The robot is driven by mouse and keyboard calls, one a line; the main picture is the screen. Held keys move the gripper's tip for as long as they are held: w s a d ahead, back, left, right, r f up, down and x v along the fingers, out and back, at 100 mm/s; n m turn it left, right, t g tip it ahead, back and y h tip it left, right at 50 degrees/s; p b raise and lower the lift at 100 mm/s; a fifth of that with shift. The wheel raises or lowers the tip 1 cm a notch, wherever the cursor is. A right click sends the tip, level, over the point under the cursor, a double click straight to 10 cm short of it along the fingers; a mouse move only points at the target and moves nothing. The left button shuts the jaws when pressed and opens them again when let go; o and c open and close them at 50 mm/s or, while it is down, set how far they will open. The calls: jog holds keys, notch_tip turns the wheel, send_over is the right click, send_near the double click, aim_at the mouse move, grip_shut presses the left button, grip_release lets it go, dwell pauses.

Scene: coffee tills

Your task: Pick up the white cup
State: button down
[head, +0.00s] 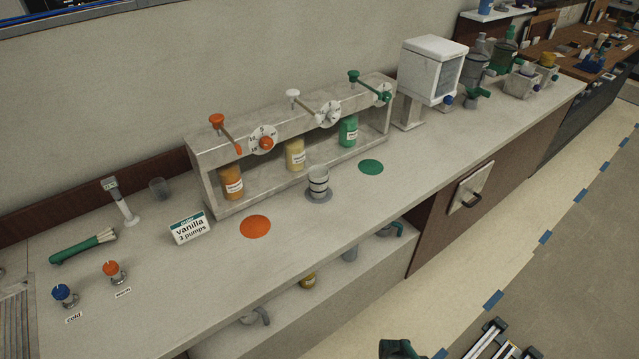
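The white cup (318,180) stands upright on the counter, a little right of the middle in the head view. It is whitish with dark bands around it. It stands on a grey round spot (318,196), between an orange disc (255,227) and a green disc (370,167), in front of the syrup rack (207,180). Nothing touches it from the side.
The order card (189,228) reads "vanilla 3 pumps". Orange, white and green levers overhang the rack's front. A white dispenser (430,70) stands to the right, blue (64,294) and orange (112,271) knobs front left. A greyish cup (159,188) stands at back left.

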jog(key=shift+c, duration=1)
grip_release()
